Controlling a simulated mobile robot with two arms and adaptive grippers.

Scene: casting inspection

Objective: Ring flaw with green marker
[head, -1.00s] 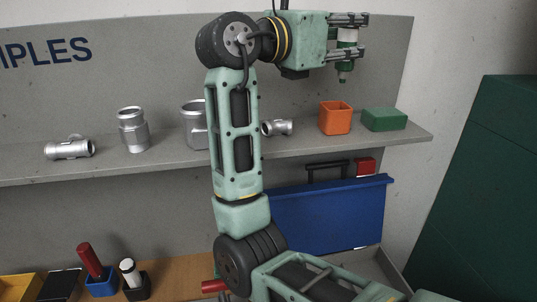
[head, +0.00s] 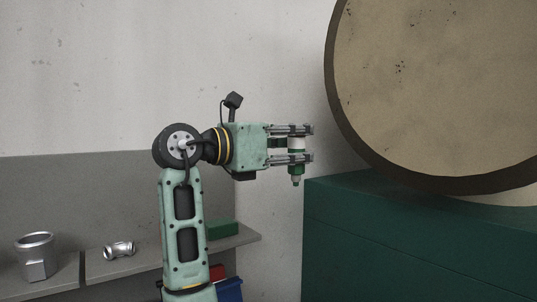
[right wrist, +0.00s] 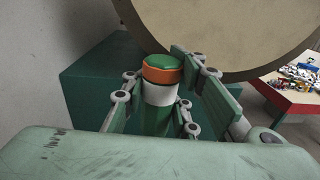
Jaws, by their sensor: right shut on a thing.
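My right gripper (head: 293,145) is shut on the green marker (head: 296,170), which has a white band and hangs upright with its narrow end down. In the right wrist view the marker (right wrist: 160,92) shows a green top, an orange ring and a white body between the fingers (right wrist: 165,105). A large round casting (head: 440,80) with a tan face and dark rim stands to the right of the gripper, apart from it. Its face has several small dark speckled patches; I cannot tell which is the flaw. My left gripper is not in view.
The casting rests on a green cabinet (head: 420,245). At the left, a grey shelf (head: 100,268) holds a metal cup-like part (head: 37,256), a small metal fitting (head: 119,249) and a green block (head: 221,229). A red-sided table (right wrist: 290,97) with small parts shows in the right wrist view.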

